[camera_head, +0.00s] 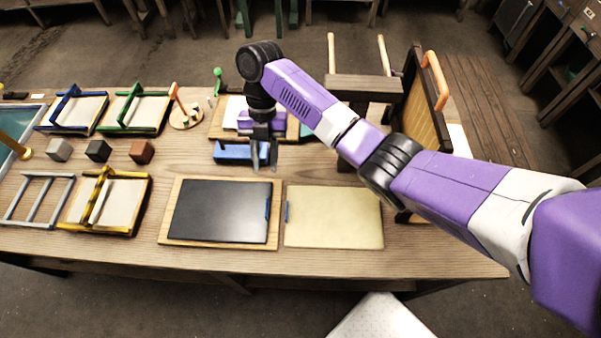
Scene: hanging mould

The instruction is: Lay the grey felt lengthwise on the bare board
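A dark grey, felt-like sheet (220,210) with a blue tab on its right edge lies flat on a light wooden board (168,238), whose rim shows around it. To its right a cream sheet (333,217) with a blue tab on its left edge lies flat. I cannot tell which surface is the bare board. My gripper (264,166) points down above the table, behind the grey sheet's right end. Its two fingers are apart with nothing seen between them. A blue block (232,153) is just left of the fingers.
Behind my gripper is another wooden board (219,128) with pale and purple items, partly hidden. Blue, green and yellow frames (104,200) stand on the left, with three small cubes (98,151). An upright mould frame (418,110) stands at the right behind my arm.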

